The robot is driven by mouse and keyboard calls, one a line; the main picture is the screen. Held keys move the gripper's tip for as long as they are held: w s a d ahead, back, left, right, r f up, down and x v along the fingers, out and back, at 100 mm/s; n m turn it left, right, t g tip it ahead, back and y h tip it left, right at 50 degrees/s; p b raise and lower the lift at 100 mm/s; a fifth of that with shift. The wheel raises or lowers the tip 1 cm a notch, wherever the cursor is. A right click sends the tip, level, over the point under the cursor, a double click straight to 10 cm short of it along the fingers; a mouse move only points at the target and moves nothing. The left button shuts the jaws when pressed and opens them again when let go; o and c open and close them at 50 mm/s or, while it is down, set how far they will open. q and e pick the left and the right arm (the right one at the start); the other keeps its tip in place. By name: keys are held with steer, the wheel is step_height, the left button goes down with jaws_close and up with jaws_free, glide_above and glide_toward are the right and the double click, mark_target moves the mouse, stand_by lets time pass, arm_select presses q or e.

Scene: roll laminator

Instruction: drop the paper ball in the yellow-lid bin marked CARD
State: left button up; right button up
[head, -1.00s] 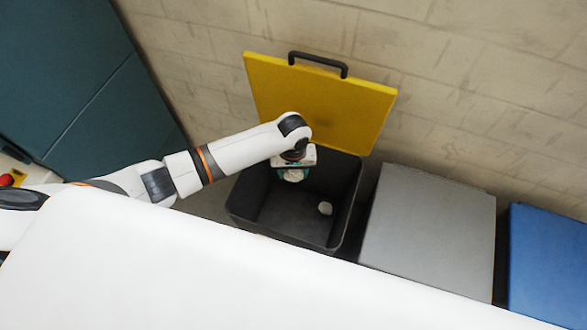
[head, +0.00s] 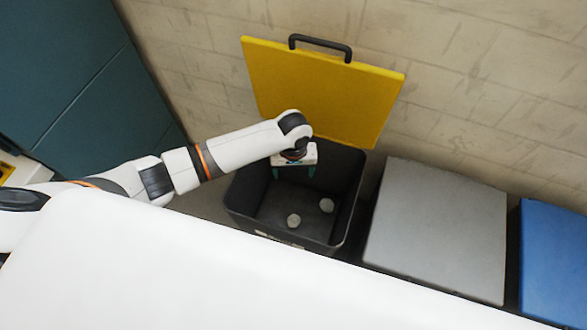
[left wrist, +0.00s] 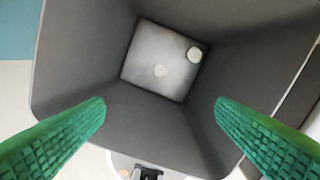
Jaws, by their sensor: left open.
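The dark bin (head: 240,200) stands with its yellow lid (head: 318,90) raised against the wall. A pale label on its front rim is too small to read. My left gripper (head: 293,172) is over the bin's mouth, pointing down, open and empty. The paper ball (head: 293,221) lies on the bin's floor below the gripper, clear of the fingers. My right gripper is not in view.
A closed grey-lidded bin (head: 437,228) stands right of the open bin, and a blue-lidded one (head: 555,260) beyond it. A block wall (head: 480,70) is behind. A dark teal cabinet (head: 80,80) stands at the left.

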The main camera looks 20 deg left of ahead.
arm_select(q)
steer(key=shift+r, duration=0.1)
step_height(320, 180, up, 12)
steer(key=p, duration=0.1)
stand_by(0.4)
stand_by(0.7)
